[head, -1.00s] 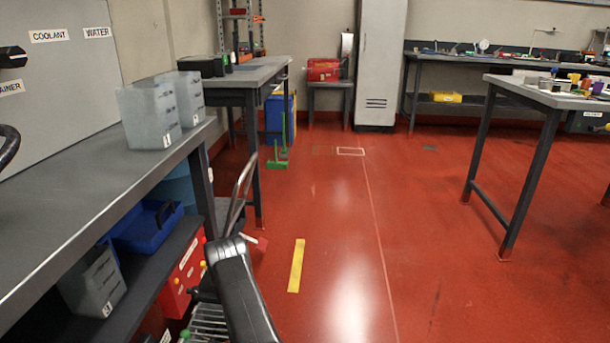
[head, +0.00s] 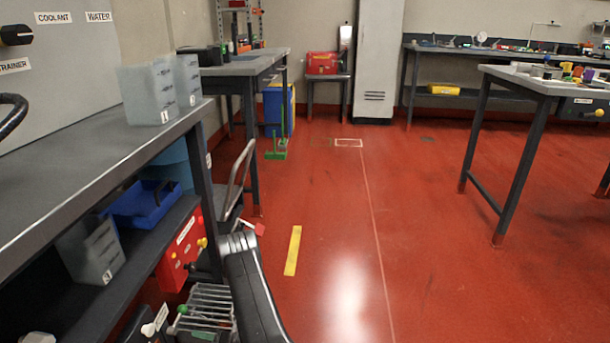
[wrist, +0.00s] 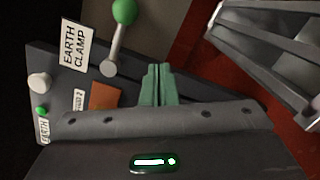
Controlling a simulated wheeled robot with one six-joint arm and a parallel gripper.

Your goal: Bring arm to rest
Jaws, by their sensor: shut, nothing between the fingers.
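My arm (head: 252,290) shows as a dark, rounded link at the bottom centre of the head view. My gripper (wrist: 158,84) shows in the wrist view with its two green fingers together and nothing between them. A dark panel lies behind the fingers in that view. It carries an EARTH CLAMP label (wrist: 74,46), a lever with a green ball (wrist: 124,12) and an orange square (wrist: 105,97). I cannot tell whether the fingers touch the panel. The gripper itself cannot be made out in the head view.
A grey bench (head: 90,155) runs along the left, with clear bins (head: 150,95) on top and a blue tray (head: 145,203) below. A wire rack (head: 208,306) stands low beside my arm. A table (head: 540,85) stands at right. The red floor in the middle is open.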

